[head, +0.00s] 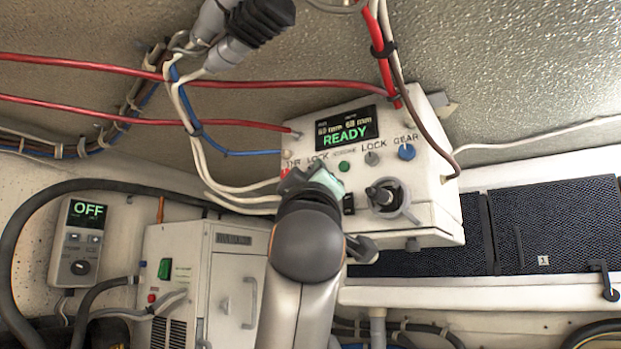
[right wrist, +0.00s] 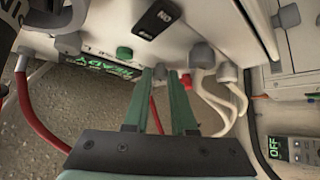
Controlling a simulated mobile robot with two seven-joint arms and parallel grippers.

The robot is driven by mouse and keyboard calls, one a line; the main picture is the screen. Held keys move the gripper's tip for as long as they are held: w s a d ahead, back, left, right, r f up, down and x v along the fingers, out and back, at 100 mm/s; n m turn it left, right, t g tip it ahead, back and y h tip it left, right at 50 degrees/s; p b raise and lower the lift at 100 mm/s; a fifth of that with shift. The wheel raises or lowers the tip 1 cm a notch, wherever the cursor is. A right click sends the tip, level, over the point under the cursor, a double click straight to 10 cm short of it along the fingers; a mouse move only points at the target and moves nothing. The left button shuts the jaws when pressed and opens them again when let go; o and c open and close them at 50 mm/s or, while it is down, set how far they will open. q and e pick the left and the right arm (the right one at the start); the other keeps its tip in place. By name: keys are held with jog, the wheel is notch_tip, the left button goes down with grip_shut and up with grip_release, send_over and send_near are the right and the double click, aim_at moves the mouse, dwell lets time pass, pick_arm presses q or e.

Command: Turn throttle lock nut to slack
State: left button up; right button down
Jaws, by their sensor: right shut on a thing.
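The white control box (head: 432,185) hangs at the centre right of the head view, its display (head: 347,127) reading READY. The labels "THR", "LOCK", "LOCK" and "GEAR" run along its face. My right gripper (head: 322,182) is at the left LOCK label and covers the throttle lock nut in the head view. In the right wrist view, the gripper's green fingers (right wrist: 162,82) are shut on the small grey throttle lock nut (right wrist: 160,72). A red knob (right wrist: 186,80) sits beside it. My left gripper is not in view.
On the box are a green button (head: 344,166), another grey nut (head: 372,158), a blue knob (head: 406,151) and a protruding grey lever (head: 385,196). Red cables (head: 230,84) and white cables run close by. A controller (head: 81,243) reading OFF is at left.

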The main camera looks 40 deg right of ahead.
jog(key=shift+s+d+r+n+g+y+p, duration=0.2)
jog(key=shift+n+g+y+p, duration=0.35)
jog(key=shift+n+y, duration=1.05)
jog(key=shift+s+a+r+n+g+y+p, duration=0.2)
jog(key=shift+n+g+y+p, duration=0.6)
jog(key=shift+n, duration=1.4)
jog(key=shift+d+r+n+g+y+p, duration=0.25)
jog(key=shift+r+n+y+p, duration=0.1)
jog(key=shift+n+y, duration=1.35)
jog(key=shift+n, duration=0.4)
jog(key=c, duration=0.7)
grip_release()
jog(key=shift+c, duration=0.2)
jog(key=shift+a, duration=0.1)
